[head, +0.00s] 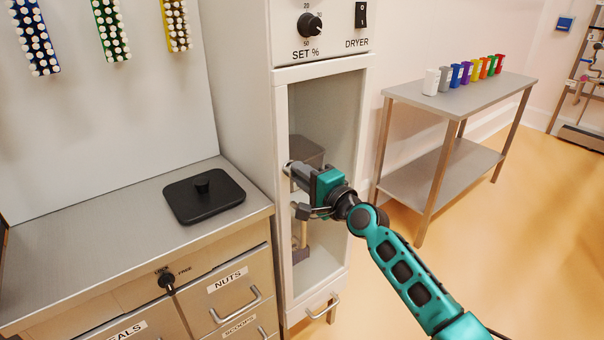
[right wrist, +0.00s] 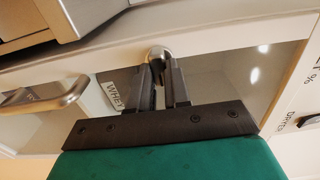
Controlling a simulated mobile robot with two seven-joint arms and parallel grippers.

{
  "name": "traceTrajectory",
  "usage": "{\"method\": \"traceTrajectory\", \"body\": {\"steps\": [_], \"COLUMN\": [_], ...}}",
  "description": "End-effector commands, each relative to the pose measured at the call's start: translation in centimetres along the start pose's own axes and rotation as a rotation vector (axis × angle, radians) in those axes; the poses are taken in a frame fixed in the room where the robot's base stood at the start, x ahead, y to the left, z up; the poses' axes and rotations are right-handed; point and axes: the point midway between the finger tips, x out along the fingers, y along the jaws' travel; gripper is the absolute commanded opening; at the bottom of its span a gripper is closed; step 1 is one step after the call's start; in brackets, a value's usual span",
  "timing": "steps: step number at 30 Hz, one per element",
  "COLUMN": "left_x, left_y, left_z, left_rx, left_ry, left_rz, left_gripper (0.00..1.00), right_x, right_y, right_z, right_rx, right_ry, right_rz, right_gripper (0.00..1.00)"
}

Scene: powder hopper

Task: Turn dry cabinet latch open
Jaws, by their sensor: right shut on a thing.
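The dry cabinet (head: 280,190) is a tall light-grey unit with a clear-fronted door in the middle of the head view. Its latch (right wrist: 157,56) shows in the right wrist view as a rounded metal knob on the door frame, between my fingertips. My right gripper (head: 290,170) reaches the left edge of the door and is shut on the latch; the wrist view shows the same fingers (right wrist: 163,75) around it. The gripper hides most of the latch in the head view. The door looks closed. My left gripper is in neither view.
A set dial (head: 310,25) and dryer switch (head: 361,14) sit above the door. A bar handle (head: 322,307) is below it. A counter with a black lid (head: 203,194) stands left. A side table (head: 470,95) with several coloured containers stands right.

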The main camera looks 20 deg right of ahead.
Motion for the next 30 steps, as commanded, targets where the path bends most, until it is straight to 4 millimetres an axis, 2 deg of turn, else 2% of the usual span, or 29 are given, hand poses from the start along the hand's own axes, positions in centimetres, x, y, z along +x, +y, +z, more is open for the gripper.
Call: {"method": "traceTrajectory", "body": {"steps": [13,14,21,30], "left_x": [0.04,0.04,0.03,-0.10], "left_y": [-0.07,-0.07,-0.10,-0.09], "left_z": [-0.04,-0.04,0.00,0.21], "left_rx": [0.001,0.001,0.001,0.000], "left_ry": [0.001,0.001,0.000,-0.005], "left_rz": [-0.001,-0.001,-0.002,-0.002], "left_gripper": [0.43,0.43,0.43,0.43], "right_x": [0.02,0.02,0.02,-0.17], "right_y": [-0.11,-0.11,-0.06,-0.01], "right_z": [-0.03,-0.03,-0.01,-0.01], "right_rx": [0.014,0.014,0.012,0.010], "right_ry": [0.001,0.001,0.000,0.000], "right_rz": [-0.003,-0.003,-0.001,0.000], "right_gripper": [0.00,0.18,0.41,0.43]}}
